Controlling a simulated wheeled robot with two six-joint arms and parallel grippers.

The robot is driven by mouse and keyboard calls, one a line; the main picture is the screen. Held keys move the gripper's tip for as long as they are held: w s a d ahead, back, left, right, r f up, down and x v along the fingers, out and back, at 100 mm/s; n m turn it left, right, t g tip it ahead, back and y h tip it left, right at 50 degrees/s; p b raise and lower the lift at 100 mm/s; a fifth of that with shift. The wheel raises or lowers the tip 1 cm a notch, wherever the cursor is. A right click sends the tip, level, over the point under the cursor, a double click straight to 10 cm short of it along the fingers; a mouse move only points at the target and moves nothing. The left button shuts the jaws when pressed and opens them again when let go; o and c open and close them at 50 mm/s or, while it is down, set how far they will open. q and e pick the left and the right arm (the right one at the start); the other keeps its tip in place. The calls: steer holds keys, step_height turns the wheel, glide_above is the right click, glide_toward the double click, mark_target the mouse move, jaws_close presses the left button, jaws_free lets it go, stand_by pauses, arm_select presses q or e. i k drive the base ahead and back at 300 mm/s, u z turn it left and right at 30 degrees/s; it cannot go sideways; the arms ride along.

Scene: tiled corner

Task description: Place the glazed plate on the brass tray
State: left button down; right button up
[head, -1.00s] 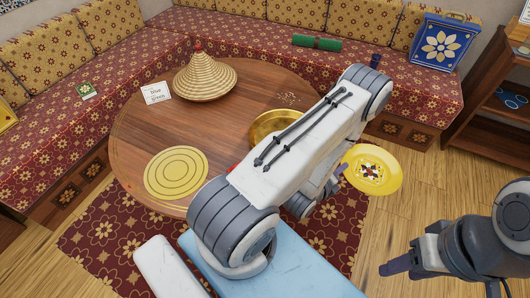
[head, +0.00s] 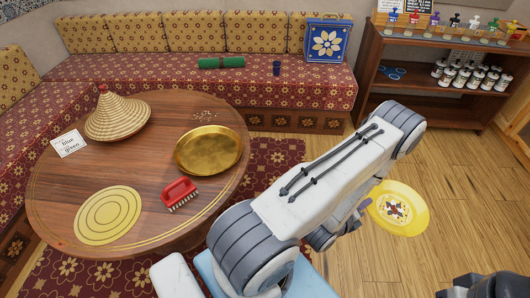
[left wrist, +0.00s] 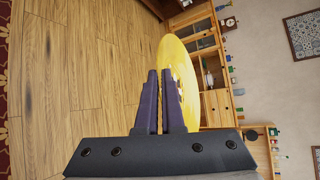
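The glazed plate (head: 412,207) is yellow with a dark and white pattern in its middle. It is off the table, right of my left arm in the head view, above the wooden floor. In the left wrist view the plate (left wrist: 182,75) stands edge-on between the fingers of my left gripper (left wrist: 162,78), which is shut on its rim. In the head view my left forearm hides most of that gripper. The brass tray (head: 209,158) is round, shallow and empty. It lies on the right part of the round table. Only a dark piece of my right arm shows at the bottom right.
The round wooden table (head: 160,130) also bears a red brush (head: 179,193), a yellow round mat (head: 108,215), a woven cone lid (head: 117,115) and a lettered card (head: 69,144). A shelf (head: 440,95) with jars stands at the back right. Benches line the walls.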

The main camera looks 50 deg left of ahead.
mark_target(210, 151)
steer(key=z, duration=1.35)
steer(key=k, duration=2.8)
steer(key=u, duration=1.75)
steer(key=i, duration=1)
steer(key=u, duration=0.05)
